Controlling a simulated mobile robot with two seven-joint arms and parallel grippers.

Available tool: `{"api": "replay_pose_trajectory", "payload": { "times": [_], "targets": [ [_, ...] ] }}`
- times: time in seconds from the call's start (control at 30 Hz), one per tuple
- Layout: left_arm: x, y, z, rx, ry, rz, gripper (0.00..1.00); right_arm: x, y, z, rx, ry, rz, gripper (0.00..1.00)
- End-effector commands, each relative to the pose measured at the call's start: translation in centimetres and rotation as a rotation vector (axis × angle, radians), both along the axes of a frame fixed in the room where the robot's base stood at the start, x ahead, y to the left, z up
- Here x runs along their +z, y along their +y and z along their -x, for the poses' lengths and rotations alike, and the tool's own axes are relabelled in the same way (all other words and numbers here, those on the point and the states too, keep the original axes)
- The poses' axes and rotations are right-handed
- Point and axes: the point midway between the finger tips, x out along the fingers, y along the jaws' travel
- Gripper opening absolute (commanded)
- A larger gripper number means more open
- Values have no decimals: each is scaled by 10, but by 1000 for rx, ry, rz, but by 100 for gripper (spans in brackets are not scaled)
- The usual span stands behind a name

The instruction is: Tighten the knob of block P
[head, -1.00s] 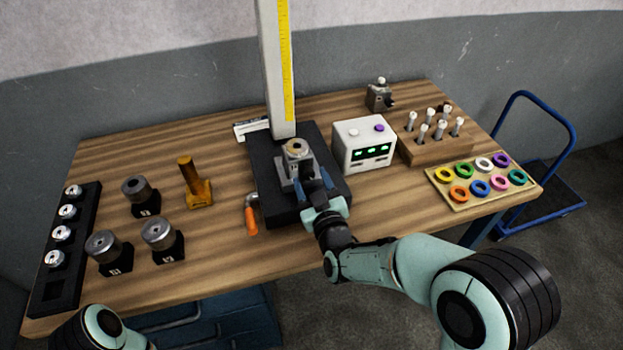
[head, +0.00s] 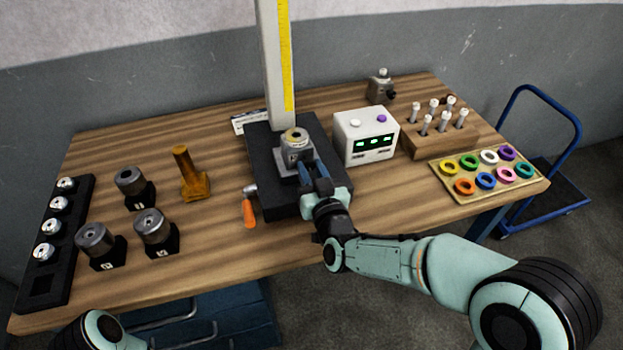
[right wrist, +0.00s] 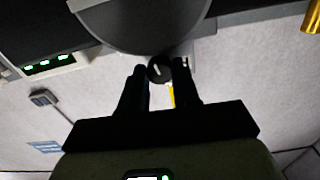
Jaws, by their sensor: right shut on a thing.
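A grey metal block (head: 290,163) with a round, brass-topped metal piece (head: 294,137) on it stands on the black plate (head: 265,184) of the tall column. I cannot read a letter on it. My right gripper (head: 308,172) reaches this block from the front right. In the right wrist view its fingers (right wrist: 160,76) are shut on a small black knob (right wrist: 158,68) with a pale mark, below a large dark round part. The fingers hide the knob in the head view. A second grey block (head: 381,88) with a dark side knob (head: 392,95) stands at the back right. My left gripper is out of view.
A white box with green displays (head: 365,137) stands close right of the plate. Several metal cylinders on black stands, a brass-coloured post (head: 186,170) and a black rack (head: 62,262) are further left.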

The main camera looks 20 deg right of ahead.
Motion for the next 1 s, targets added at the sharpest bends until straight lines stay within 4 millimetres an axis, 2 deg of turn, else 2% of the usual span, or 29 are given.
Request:
{"api": "replay_pose_trajectory", "payload": {
  "times": [0.03,0.13,0.57,0.6,0.63,0.67,1.0],
  "targets": [
    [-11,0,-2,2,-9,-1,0,-5,-2,0,-4,-1,-50,1],
    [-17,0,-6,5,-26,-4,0,-4,-2,0,-3,2,-128,1],
    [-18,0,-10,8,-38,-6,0,0,0,0,-1,7,-183,0],
    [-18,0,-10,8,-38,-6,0,0,0,0,-1,7,-183,44],
    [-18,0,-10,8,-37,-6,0,0,0,0,-1,7,-183,54],
    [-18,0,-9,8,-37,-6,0,0,0,0,-1,7,-183,57],
    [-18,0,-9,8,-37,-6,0,0,0,3,0,6,-183,57]
  ]
}}
